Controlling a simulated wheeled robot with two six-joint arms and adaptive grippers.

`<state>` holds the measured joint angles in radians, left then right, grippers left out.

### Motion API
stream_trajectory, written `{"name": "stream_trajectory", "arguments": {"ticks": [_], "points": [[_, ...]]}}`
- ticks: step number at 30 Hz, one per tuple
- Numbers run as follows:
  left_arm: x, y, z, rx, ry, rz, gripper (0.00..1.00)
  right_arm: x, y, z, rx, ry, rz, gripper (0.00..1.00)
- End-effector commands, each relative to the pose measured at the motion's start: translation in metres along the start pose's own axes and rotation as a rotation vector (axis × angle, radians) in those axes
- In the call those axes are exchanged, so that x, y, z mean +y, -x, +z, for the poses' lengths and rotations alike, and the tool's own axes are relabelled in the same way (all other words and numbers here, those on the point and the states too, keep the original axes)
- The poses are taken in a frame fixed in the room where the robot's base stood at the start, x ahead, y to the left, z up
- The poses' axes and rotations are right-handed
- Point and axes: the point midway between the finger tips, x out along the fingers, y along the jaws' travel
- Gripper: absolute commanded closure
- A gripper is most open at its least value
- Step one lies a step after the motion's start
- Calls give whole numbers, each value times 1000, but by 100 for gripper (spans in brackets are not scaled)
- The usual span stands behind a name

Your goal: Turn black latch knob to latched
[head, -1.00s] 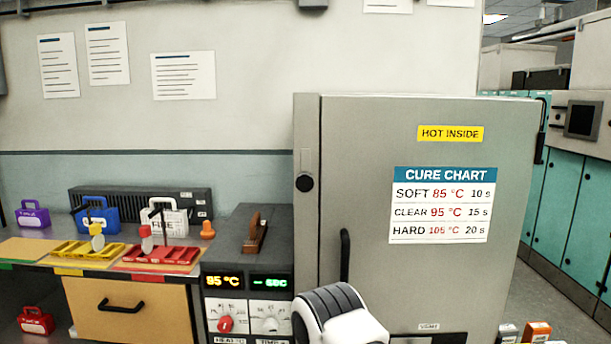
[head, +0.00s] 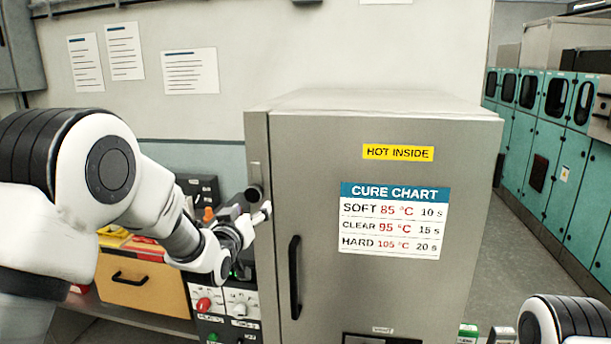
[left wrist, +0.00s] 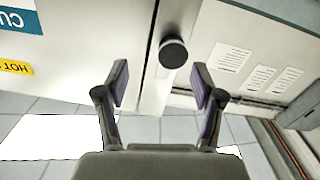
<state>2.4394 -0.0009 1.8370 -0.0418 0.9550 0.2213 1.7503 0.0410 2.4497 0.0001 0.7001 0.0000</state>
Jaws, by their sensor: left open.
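The black latch knob (head: 254,193) sits on the narrow left strip of the grey oven cabinet's front, beside the door edge. In the head view my left gripper (head: 262,212) is right by the knob and partly covers the area below it. In the left wrist view the round black knob (left wrist: 173,53) shows just beyond the fingertips and between them in the picture, nearer the right finger. My left gripper (left wrist: 160,85) is open and empty. I cannot tell whether it touches the knob. My right gripper is not in view.
The oven door (head: 395,290) carries a black vertical handle (head: 295,278) and a cure chart (head: 394,220). A wooden drawer (head: 140,287) is at the left. Open floor lies right of the oven.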

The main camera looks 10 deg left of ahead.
Motion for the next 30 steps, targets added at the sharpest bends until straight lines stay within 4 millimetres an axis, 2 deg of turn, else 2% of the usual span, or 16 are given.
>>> {"name": "stream_trajectory", "arguments": {"ticks": [1,2,5,15,18,24,26,30], "points": [[2,0,-14,11,0,2,32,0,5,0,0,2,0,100],[3,0,-17,16,0,2,32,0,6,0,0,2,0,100],[3,-10,-17,16,0,2,32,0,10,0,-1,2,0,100],[3,-70,-17,15,-1,3,32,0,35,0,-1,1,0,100],[3,-76,-15,15,0,2,32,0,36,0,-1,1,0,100],[2,-77,-14,14,0,2,32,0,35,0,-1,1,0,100],[2,-77,-14,14,0,2,50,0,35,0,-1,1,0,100],[2,-77,-14,14,-1,2,99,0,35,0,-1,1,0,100]]}}
